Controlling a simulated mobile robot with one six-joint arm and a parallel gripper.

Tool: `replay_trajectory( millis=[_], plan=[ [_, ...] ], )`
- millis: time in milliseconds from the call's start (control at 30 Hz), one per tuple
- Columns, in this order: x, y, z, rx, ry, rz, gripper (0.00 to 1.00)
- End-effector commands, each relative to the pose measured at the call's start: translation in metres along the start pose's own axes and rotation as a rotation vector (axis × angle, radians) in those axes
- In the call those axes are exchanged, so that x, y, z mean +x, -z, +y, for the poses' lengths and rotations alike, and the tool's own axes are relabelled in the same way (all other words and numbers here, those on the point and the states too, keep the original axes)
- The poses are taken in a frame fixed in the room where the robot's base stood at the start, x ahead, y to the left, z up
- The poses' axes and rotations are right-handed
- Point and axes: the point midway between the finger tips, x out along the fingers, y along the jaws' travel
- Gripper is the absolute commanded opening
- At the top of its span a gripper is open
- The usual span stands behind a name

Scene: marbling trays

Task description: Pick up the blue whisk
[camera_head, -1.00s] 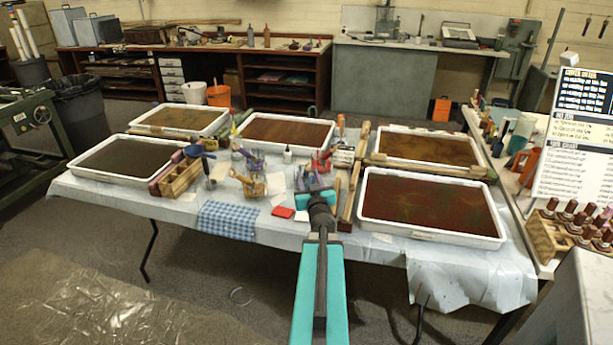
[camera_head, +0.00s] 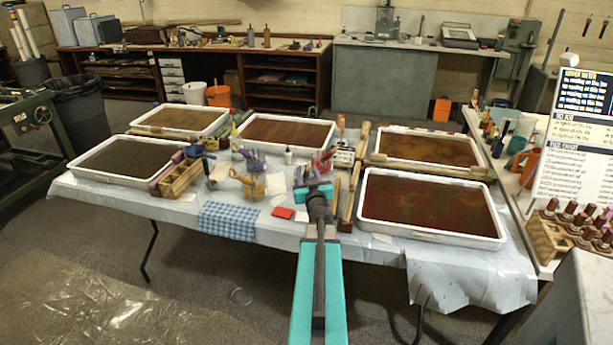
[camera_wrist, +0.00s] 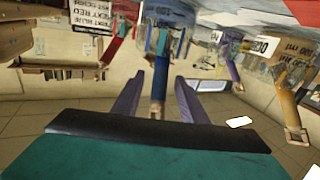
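The blue whisk's handle (camera_wrist: 161,85) shows in the wrist view, with its end pointing toward my gripper. My gripper (camera_wrist: 157,90) has its two purple fingers apart, one on each side of the handle. I see gaps between the handle and both fingers, so it is not clamped. The whisk's far end is lost among the other tools. In the head view my gripper (camera_head: 314,187) is over the middle of the table, in front of a cluster of tools. It hides most of them, and I cannot make out the whisk there.
In the wrist view, a red handle (camera_wrist: 115,40), a purple handle (camera_wrist: 233,73) and an orange handle (camera_wrist: 288,104) stand around the whisk. In the head view, a shallow tray (camera_head: 360,212) lies right of my gripper and a checked cloth (camera_head: 227,221) lies to its left.

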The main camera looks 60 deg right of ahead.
Motion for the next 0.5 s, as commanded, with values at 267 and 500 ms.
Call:
replay_trajectory(
  millis=[267,500],
  plan=[
    [0.025,0.000,0.000,0.000,0.000,0.000,0.39],
    [0.042,0.000,0.000,0.000,0.000,0.000,0.39]
  ],
)
